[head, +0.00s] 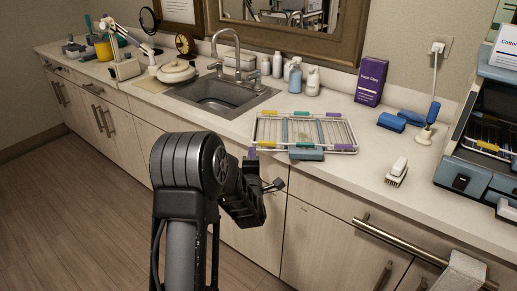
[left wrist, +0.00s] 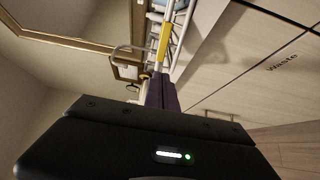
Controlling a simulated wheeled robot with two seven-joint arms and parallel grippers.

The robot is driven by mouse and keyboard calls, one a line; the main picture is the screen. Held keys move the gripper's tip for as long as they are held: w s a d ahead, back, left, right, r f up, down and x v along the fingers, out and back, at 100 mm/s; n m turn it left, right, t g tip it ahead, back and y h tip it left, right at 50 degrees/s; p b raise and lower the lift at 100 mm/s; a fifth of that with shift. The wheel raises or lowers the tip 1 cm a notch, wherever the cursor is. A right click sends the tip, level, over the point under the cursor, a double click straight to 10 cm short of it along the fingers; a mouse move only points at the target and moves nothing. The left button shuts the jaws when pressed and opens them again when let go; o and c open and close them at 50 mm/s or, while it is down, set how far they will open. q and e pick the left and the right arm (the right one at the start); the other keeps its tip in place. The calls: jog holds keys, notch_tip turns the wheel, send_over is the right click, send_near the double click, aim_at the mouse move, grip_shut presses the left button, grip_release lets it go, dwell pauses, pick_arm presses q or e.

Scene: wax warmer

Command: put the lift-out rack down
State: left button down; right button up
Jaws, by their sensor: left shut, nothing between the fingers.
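The lift-out rack (head: 328,133) is a pale wire frame with yellow, blue, green and purple tabs. It lies on the counter right of the sink, its front left corner close to the counter's edge. In the left wrist view, part of the rack (left wrist: 176,50) with a yellow tab shows beyond the dark gripper body. My right gripper is not in view.
A blue-grey warmer (head: 463,182) stands at the right, with a similar rack inside. The sink (head: 220,96) is left of the rack. A metal rail (head: 400,249) runs along the front.

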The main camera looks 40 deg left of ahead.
aim_at(275, 146)
pick_arm(q)
jog(key=shift+w+d, duration=0.15)
jog(key=shift+w, duration=0.55)
jog(key=shift+w+d, duration=0.1)
jog(key=shift+w, duration=0.6)
jog(key=w+b, duration=0.4)
jog(key=w+d+b, duration=0.1)
jog(key=w, duration=0.1)
jog(key=shift+w+f+b, duration=0.25)
jog(key=shift+w+b, duration=0.15)
jog(key=shift+w+r, duration=0.15)
jog(key=shift+w, duration=0.1)
jog(key=shift+r, duration=0.15)
